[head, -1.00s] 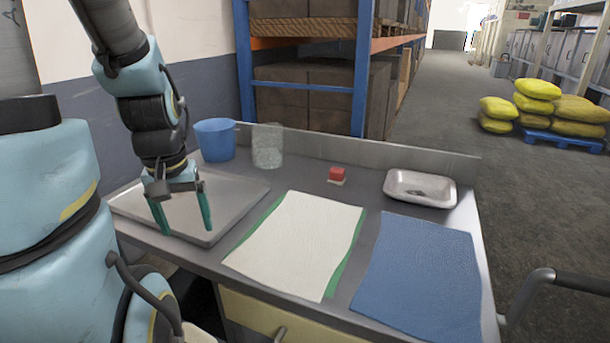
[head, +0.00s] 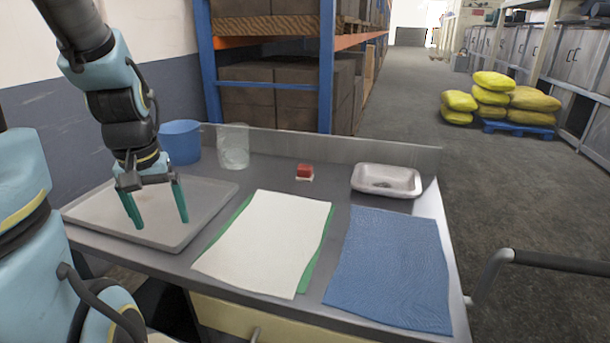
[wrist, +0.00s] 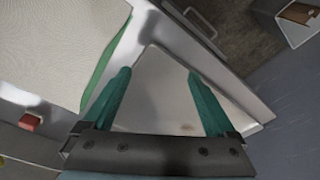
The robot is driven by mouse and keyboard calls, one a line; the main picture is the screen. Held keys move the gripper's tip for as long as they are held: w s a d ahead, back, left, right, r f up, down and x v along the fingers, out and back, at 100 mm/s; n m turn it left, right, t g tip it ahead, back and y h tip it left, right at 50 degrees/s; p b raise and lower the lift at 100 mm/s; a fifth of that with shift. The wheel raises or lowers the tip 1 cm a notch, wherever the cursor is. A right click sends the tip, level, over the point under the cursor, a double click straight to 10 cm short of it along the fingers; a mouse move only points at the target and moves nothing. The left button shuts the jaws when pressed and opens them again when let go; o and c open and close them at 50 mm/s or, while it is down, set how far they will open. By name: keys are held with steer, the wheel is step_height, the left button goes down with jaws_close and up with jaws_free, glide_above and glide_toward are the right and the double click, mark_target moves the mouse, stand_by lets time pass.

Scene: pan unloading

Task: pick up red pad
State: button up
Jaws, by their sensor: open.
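The red pad (head: 304,170) is a small red block resting on a pale base, on the back middle of the metal table, between the clear cup and the white tray. It also shows at the left edge of the wrist view (wrist: 31,121). My gripper (head: 159,222) is open, with two green fingers pointing down over the grey pan (head: 190,236) at the table's left. It is to the left of the red pad and apart from it. In the wrist view nothing shows between the fingertips (wrist: 158,72) but the pan's surface.
A blue cup (head: 181,142) and a clear cup (head: 233,148) stand at the back left. A white cloth (head: 265,240) over a green one (head: 316,258), and a blue cloth (head: 388,270), lie flat in front. A low wall edges the table's back.

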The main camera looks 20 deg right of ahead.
steer(key=shift+m, duration=0.9)
steer(key=w+d, duration=0.5)
steer(key=w+d+r+b, duration=0.1)
steer(key=w+d, duration=0.1)
steer(key=shift+w+d, duration=0.35)
steer(key=w+d+r+m+b, duration=0.15)
steer(key=w+d, duration=0.35)
steer(key=d, duration=0.5)
steer(key=m+b, duration=0.1)
steer(key=m, duration=0.2)
glide_toward(305, 167)
steer(key=shift+w+a+g+h, duration=0.3)
steer(key=shift+w+a, duration=0.2)
steer(key=shift+a, duration=0.15)
steer(key=shift+d, duration=0.35)
steer(key=f, duration=0.5)
steer(key=shift+w+d+p, duration=0.2)
steer(key=shift+d+p, duration=0.1)
steer(key=shift+p, duration=0.05)
steer(key=shift+w+d+f+p, duration=0.1)
steer(key=shift+f+p, duration=0.4)
steer(key=shift+f, duration=0.85)
steer(key=shift+w+d+f+p, duration=0.1)
steer(key=shift+f+p, duration=0.35)
steer(key=shift+f, duration=0.9)
steer(key=shift+c, duration=0.2)
jaws_close()
